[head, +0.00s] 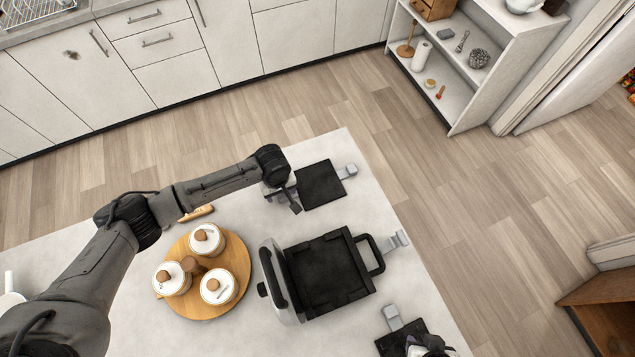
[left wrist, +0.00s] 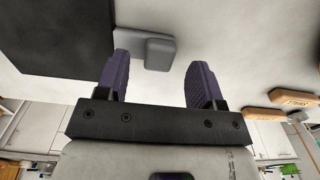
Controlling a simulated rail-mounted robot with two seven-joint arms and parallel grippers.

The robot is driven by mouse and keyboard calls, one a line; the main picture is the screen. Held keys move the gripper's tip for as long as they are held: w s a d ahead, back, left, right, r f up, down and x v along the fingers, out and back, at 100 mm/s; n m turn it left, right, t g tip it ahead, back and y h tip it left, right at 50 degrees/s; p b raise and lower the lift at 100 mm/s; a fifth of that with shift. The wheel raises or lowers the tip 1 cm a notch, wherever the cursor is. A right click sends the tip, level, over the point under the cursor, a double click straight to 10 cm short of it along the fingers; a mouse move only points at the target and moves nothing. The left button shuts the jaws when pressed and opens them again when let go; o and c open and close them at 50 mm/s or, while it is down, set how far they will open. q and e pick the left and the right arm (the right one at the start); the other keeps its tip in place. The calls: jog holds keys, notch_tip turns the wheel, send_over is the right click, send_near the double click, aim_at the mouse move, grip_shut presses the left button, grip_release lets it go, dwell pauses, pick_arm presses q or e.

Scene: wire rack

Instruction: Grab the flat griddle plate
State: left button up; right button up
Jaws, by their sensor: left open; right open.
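A black square plate (head: 320,185) with grey tabs lies flat on the pale table near its far edge. A second black plate (head: 393,346) with a grey tab lies at the bottom edge of the head view, partly covered. I cannot tell for sure which is the flat griddle. My left gripper (head: 284,196) is open and empty at the left side of the far plate. In the left wrist view, that plate (left wrist: 65,38) is at upper left and its grey tab (left wrist: 158,52) shows between the open fingers. My right gripper (head: 428,348) shows only partly, over the near plate.
An open black grill appliance (head: 325,272) with a silver lid stands mid-table. A round wooden tray (head: 238,255) with white lidded jars stands left of it. Wooden blocks (left wrist: 280,113) show right in the left wrist view. Bare table lies between the far plate and the appliance.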

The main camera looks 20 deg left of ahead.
pick_arm(q)
jog(key=shift+f, duration=0.8)
jog(key=shift+c, duration=0.4)
grip_shut()
